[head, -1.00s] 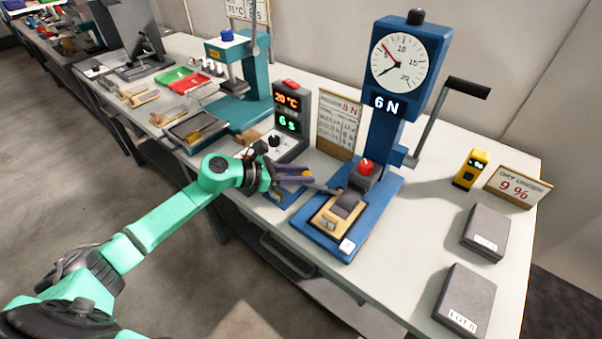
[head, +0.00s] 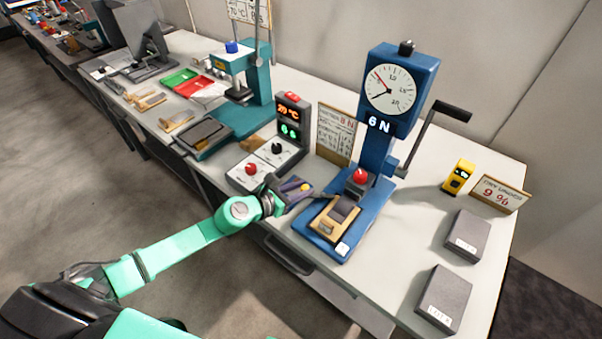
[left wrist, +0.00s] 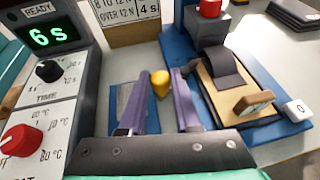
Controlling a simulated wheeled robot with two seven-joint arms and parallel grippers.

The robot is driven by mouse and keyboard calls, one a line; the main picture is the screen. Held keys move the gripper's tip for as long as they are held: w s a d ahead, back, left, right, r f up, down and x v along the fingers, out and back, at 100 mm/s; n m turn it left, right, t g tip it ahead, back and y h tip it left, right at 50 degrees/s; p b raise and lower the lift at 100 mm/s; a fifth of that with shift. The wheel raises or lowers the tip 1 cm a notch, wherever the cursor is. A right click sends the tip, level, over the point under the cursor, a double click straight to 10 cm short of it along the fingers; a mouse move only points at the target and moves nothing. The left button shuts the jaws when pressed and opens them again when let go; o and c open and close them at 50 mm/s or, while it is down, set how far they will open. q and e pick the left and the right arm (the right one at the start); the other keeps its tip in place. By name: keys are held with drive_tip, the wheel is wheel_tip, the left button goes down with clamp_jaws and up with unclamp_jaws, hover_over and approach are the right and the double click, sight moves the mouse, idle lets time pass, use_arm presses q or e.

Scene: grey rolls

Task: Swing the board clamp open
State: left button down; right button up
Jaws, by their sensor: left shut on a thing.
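The blue press tester (head: 405,150) has a wooden board (head: 325,226) on its blue base, with a dark grey piece (head: 345,210) lying across it. The board also shows in the left wrist view (left wrist: 222,103). My left gripper (head: 303,190) is left of the board, its purple fingers around a yellow knob. The knob (left wrist: 160,83) shows between the fingertips (left wrist: 166,88) in the left wrist view. The fingers and the gripper's body hide what the knob is fixed to. My right gripper is not in view.
A control box with dials (head: 265,160) stands close left of my left gripper. A sign (head: 336,133) stands behind. A crank (head: 432,132) sticks out at the tester's right.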

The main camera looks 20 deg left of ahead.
use_arm(q)
drive_tip(key=n+y+p, duration=0.1)
drive_tip(key=y+p, duration=0.1)
drive_tip(key=p, duration=0.1)
drive_tip(key=s+d+n+t+y+p, duration=0.1)
drive_tip(key=n+p, duration=0.1)
drive_tip(key=p, duration=0.1)
drive_tip(key=s+d+n+t+y+p, duration=0.1)
drive_tip(key=n+y+p, duration=0.1)
drive_tip(key=p, duration=0.1)
drive_tip(key=shift+s+r+y, duration=0.15)
drive_tip(key=shift+r+y, duration=0.15)
drive_tip(key=shift+r, duration=0.05)
drive_tip(key=shift+s+d+f+n+y+p, duration=0.15)
drive_tip(key=shift+n+y+p, duration=0.15)
drive_tip(key=shift+n+y, duration=0.25)
drive_tip(key=shift+s+d+f+n+y, duration=0.1)
drive_tip(key=shift+s+d+n+y, duration=0.1)
drive_tip(key=shift+n+y, duration=0.25)
drive_tip(key=shift+s+d+f+n+y, duration=0.1)
drive_tip(key=shift+d+n+y, duration=0.15)
drive_tip(key=shift+y, duration=0.25)
drive_tip(key=shift+s+d+n+g+y+b, duration=0.2)
drive_tip(key=shift+d+n+g+y, duration=0.15)
drive_tip(key=shift+n+y, duration=0.6)
drive_tip(key=shift+s+d+n+g+y+b, duration=0.1)
drive_tip(key=shift+d+n+g+y+b, duration=0.2)
drive_tip(key=shift+n+y, duration=0.6)
